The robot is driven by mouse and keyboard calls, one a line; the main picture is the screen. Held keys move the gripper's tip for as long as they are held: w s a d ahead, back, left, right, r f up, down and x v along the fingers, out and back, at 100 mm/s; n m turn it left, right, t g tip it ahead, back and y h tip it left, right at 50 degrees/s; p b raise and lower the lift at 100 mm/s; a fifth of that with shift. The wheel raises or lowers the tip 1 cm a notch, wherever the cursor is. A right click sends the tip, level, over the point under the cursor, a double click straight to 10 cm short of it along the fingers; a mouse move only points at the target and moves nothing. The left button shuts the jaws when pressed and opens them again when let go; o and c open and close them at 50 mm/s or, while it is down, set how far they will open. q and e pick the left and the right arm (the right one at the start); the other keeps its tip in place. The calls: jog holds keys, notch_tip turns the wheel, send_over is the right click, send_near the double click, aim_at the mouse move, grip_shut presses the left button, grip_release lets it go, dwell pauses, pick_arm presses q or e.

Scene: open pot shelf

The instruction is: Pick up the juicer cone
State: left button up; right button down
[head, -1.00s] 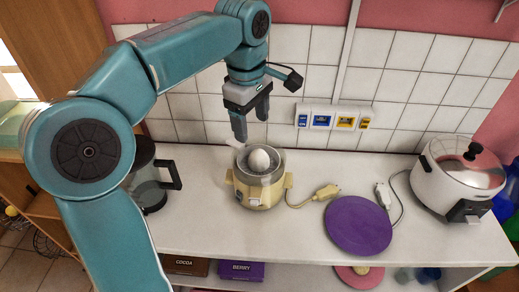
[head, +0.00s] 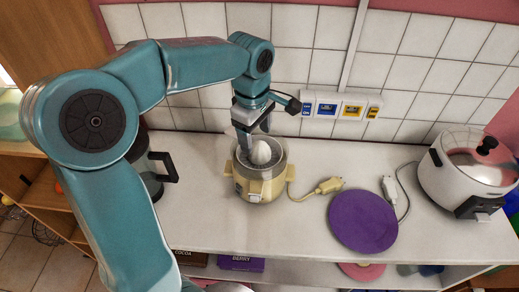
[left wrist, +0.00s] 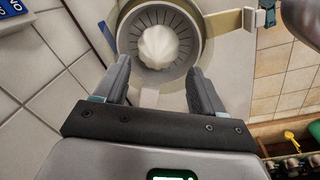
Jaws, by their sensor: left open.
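The juicer cone (head: 261,153) is a white ribbed dome sitting in the top of a cream juicer (head: 258,187) with a clear rim. In the left wrist view the cone (left wrist: 158,46) shows from above, in the middle of a grey slotted ring (left wrist: 180,62). My left gripper (head: 256,145) is above and just behind the juicer, fingers pointing down. In the left wrist view its two open fingers (left wrist: 160,88) are apart and empty, with the cone beyond the tips, about midway between them. My right gripper is not in view.
A glass coffee pot (head: 150,170) stands left of the juicer. A cream plug (head: 328,186), a purple disc (head: 362,221), a white plug (head: 390,189) and a rice cooker (head: 472,175) are to the right. Sockets (head: 340,105) are on the tiled wall behind. The counter front (head: 240,236) is clear.

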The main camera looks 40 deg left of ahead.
aim_at(257, 142)
pick_arm(q)
jog(key=f, duration=0.5)
jog(key=shift+w+a+f+p, duration=0.15)
jog(key=shift+w+f+p, duration=0.2)
jog(key=c, duration=0.7)
